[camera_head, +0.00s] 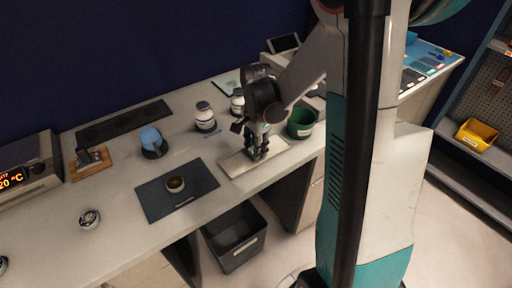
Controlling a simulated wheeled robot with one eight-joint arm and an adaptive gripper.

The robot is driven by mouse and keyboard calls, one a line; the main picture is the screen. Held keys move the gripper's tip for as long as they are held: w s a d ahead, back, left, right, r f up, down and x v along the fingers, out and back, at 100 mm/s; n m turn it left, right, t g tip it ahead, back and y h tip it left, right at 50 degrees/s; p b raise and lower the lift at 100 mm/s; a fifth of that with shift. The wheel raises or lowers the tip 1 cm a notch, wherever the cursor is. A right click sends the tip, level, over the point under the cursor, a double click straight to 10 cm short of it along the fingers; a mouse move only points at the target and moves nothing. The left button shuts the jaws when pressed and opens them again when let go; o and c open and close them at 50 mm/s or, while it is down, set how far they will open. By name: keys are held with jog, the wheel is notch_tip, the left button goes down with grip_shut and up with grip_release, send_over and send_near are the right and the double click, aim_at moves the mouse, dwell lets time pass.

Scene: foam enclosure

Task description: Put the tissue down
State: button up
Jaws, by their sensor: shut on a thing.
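My gripper (258,152) points down over a pale rectangular tray (232,166) near the front edge of the counter. Its fingers are close together, shut on the tissue, which is too small and dark to make out between them. I cannot tell whether the fingertips or the tissue touch the tray.
A dark mat (153,199) holding a small round cup (175,184) lies left of the tray. A green container (301,122) stands just right of my gripper. White jars (204,115) stand behind it. A dark bin (236,240) is below the counter.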

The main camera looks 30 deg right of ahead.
jog(key=shift+f, duration=0.2)
jog(key=o, duration=0.8)
jog(key=shift+r, duration=0.1)
jog(key=shift+r, duration=0.1)
notch_tip(320, 180, up, 12)
jog(key=p, duration=0.4)
